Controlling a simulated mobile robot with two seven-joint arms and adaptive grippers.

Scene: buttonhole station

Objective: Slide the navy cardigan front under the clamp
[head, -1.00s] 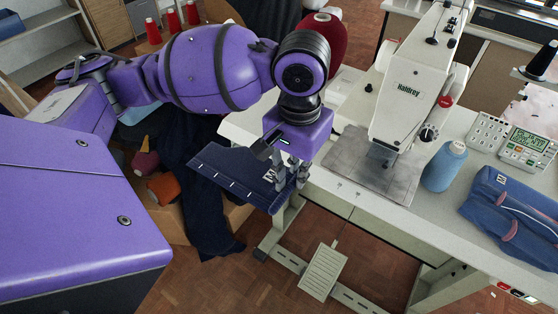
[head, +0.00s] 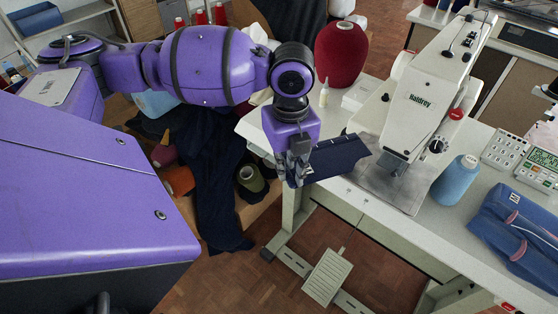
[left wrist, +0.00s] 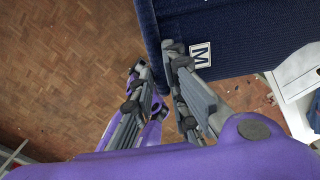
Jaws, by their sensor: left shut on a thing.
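The navy cardigan front (head: 340,156) is a flat dark panel over the table's left front edge. My left gripper (head: 296,172) is shut on its left end. The panel's right end reaches the left side of the sewing machine's metal plate (head: 360,187). The clamp area (head: 398,168) is under the machine head (head: 425,100); its gap is too small to make out. My right gripper is out of view.
A blue thread cone (head: 455,180), folded blue knitwear (head: 515,225) and a keypad (head: 502,150) stand right of the machine. A dark red cone (head: 341,55), small bottle (head: 324,93) and white box (head: 360,93) stand behind. A pedal (head: 327,276) is below.

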